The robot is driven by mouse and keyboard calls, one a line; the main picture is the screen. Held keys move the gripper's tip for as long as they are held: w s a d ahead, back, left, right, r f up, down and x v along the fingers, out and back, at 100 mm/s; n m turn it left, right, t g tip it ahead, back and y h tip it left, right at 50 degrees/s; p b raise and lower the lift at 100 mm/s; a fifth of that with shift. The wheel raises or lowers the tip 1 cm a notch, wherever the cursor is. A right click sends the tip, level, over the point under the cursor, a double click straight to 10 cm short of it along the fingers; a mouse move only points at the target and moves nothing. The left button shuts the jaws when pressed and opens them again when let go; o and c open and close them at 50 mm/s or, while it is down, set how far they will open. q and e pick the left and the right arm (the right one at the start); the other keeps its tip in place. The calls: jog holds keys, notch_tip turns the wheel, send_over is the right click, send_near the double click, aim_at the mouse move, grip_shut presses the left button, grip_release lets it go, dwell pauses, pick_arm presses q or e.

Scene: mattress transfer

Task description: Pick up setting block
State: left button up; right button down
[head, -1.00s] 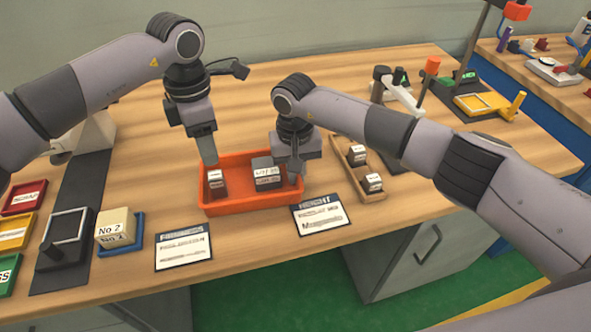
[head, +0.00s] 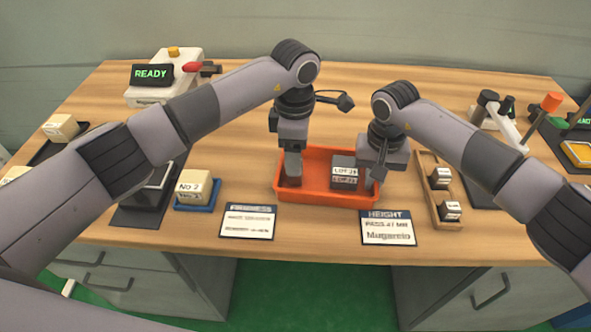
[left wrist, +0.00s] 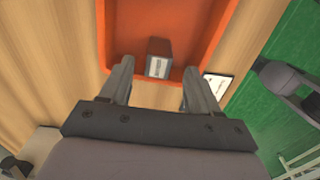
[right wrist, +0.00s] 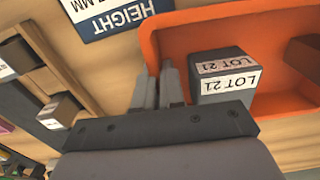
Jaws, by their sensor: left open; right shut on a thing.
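An orange tray (head: 330,198) stands on the wooden bench. My left gripper (head: 291,180) points down at its left end, fingers open. In the left wrist view a small dark block with a white label (left wrist: 158,58) lies in the tray between the spread fingers (left wrist: 160,75), not gripped; the head view mostly hides it behind the gripper. A larger dark block labelled LOT 21 (right wrist: 225,72) sits toward the tray's right end. My right gripper (right wrist: 160,88) is shut on the tray's right wall (right wrist: 153,50). No block is marked as the setting block.
A cream No 2 block (head: 193,184) sits on a blue stand left of the tray. A wooden rack (head: 436,190) with labelled blocks stands close to the right. Two cards, one headed HEIGHT (head: 388,228), lie in front. A READY display (head: 153,75) is behind left.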

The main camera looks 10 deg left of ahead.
aim_at(292, 181)
pick_arm(q)
jog(key=shift+w+f, duration=0.1)
jog(key=shift+f, duration=2.7)
jog(key=shift+r, duration=0.1)
grip_shut()
